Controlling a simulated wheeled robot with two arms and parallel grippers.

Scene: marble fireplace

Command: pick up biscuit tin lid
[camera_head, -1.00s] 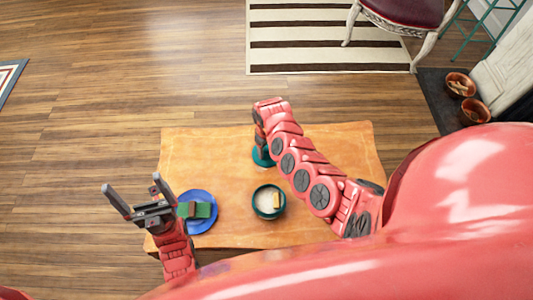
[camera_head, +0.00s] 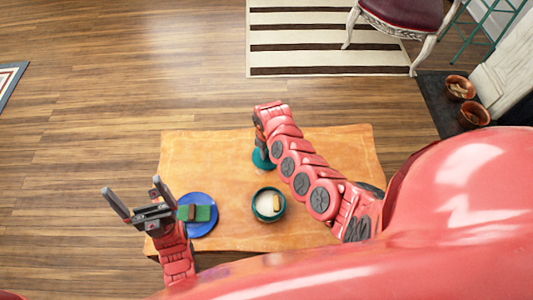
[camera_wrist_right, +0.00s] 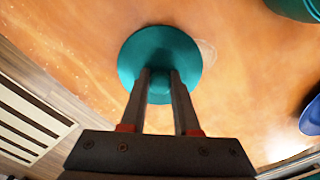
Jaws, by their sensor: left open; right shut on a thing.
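The biscuit tin lid is a round teal disc with a knob; in the head view it shows partly (camera_head: 262,159), behind my right arm. In the right wrist view the lid (camera_wrist_right: 160,47) lies between and beyond my fingertips. My right gripper (camera_wrist_right: 161,78) is shut on the lid's knob. I cannot tell whether the lid touches the table. The round teal tin (camera_head: 257,207) stands open nearer to me, with pale contents and a biscuit-like piece inside. My left gripper (camera_head: 132,185) is open and empty, left of the blue plate.
An orange-covered table (camera_head: 215,150) bears everything. A blue plate (camera_head: 203,228) holds a green folded item (camera_head: 203,213) with a brown piece on it. The table's far left and right are clear. A chair (camera_head: 405,20) and copper pots (camera_head: 460,88) stand beyond.

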